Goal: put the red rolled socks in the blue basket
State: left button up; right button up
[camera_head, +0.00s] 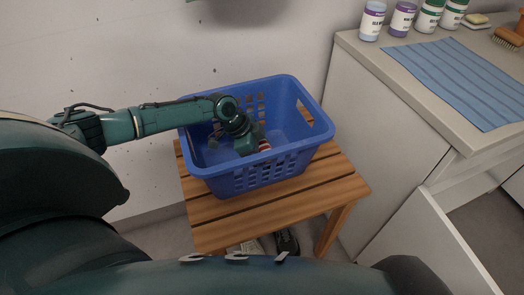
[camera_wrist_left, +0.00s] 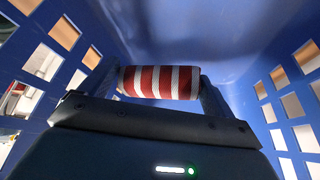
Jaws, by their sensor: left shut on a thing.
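The blue basket (camera_head: 252,181) stands upright on a slatted wooden stool. My left gripper (camera_head: 258,147) reaches down inside the basket from the left. In the left wrist view, my left gripper (camera_wrist_left: 160,88) is shut on the red rolled socks (camera_wrist_left: 160,82), a red-and-white striped roll held crosswise between the two fingers. The basket's blue walls (camera_wrist_left: 240,50) surround it on both sides. A small red-and-white part of the socks (camera_head: 264,146) shows beside the gripper in the head view. I cannot tell whether the socks touch the basket floor. My right gripper is not in view.
The wooden stool (camera_head: 341,180) has bare slats at its front and right. A counter (camera_head: 440,110) at the right holds a striped blue cloth (camera_head: 455,80), several bottles (camera_head: 403,18) and a brush (camera_head: 508,38). Dark shoes (camera_head: 287,241) lie under the stool.

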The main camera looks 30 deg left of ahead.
pick_arm(q)
jog(key=shift+f, duration=0.35)
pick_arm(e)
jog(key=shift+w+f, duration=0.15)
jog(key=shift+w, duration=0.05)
pick_arm(q)
jog(key=o, duration=0.7)
jog(key=shift+o, duration=0.2)
jog(key=shift+r, duration=0.3)
jog(key=p+v, duration=0.2)
jog(key=v, duration=1)
jog(key=shift+r+p, duration=0.35)
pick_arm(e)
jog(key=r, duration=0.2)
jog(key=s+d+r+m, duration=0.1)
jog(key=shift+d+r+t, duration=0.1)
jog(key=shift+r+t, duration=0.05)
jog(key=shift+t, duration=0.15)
pick_arm(q)
jog(key=shift+w, duration=0.1)
